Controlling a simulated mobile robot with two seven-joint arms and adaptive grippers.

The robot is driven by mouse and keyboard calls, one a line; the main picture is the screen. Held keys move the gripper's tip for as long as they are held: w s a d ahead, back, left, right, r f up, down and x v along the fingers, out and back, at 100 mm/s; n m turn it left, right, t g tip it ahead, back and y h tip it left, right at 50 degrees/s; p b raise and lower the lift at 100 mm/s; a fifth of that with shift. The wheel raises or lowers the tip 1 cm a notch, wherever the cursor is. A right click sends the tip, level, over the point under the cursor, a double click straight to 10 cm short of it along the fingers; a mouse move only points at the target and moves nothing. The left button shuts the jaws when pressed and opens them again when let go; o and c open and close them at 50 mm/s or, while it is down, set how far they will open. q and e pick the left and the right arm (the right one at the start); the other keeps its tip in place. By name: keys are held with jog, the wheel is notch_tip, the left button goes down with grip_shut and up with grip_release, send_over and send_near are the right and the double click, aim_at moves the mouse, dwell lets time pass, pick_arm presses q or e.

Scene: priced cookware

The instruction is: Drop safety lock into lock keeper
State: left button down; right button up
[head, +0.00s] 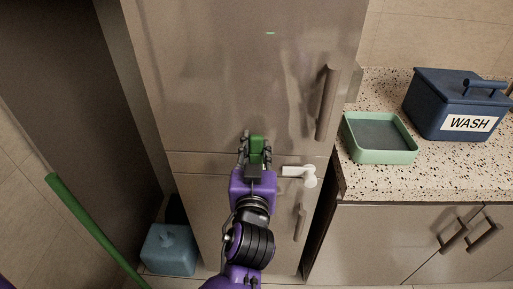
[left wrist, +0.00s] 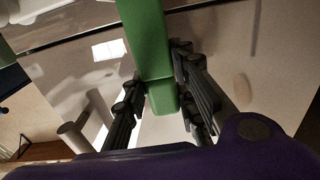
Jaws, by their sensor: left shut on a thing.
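My left gripper (head: 256,143) is in front of the tall cabinet or fridge, near the seam between its upper and lower doors. It is shut on a green block (head: 257,154), likely the safety lock. In the left wrist view the green block (left wrist: 147,40) stands between the fingers, its far end out of frame. A mint-green shallow tray (head: 380,153) with a grey inside sits on the counter at the right, apart from the gripper; it may be the lock keeper. It looks empty. My right gripper is not in view.
A white lever-like fitting (head: 300,173) is at the door seam just right of my gripper. The upper door handle (head: 327,104) projects nearby. A blue WASH box (head: 457,105) stands on the speckled counter (head: 365,184) beside the tray. A blue container (head: 169,250) is on the floor.

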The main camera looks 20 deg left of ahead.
pick_arm(q)
jog(key=shift+f, duration=0.25)
jog(key=c, duration=1.4)
grip_release()
jog(key=shift+o, duration=0.2)
